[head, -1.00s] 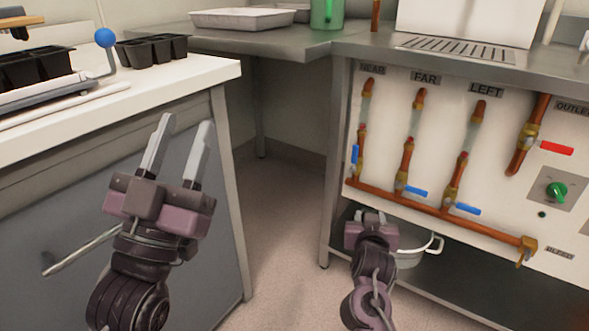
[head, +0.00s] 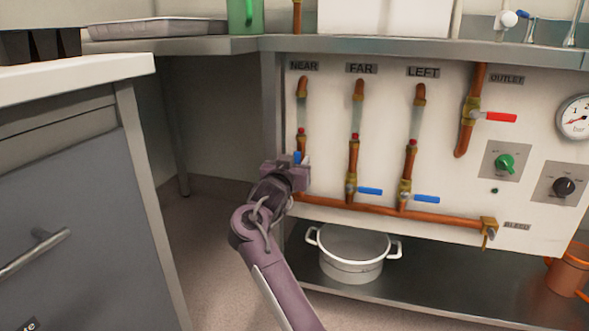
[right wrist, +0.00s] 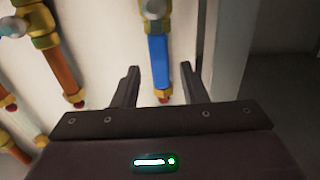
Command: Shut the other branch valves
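The NEAR branch valve's blue handle (head: 296,157) points along its upright pipe, partly hidden by my right gripper in the head view. In the right wrist view this handle (right wrist: 158,62) lies between the two fingers, with a gap on each side. My right gripper (right wrist: 160,72) is open there; in the head view it (head: 292,163) is in front of the NEAR valve. The FAR valve's blue handle (head: 369,191) and the LEFT valve's blue handle (head: 426,199) lie sideways, across their pipes. My left gripper is out of view.
The red OUTLET handle (head: 501,118) lies sideways. A green knob (head: 505,163), a black knob (head: 564,187) and a pressure gauge (head: 577,118) are to the right. A white pot (head: 351,268) stands on the lower shelf (head: 430,293). A grey cabinet (head: 75,190) is at left.

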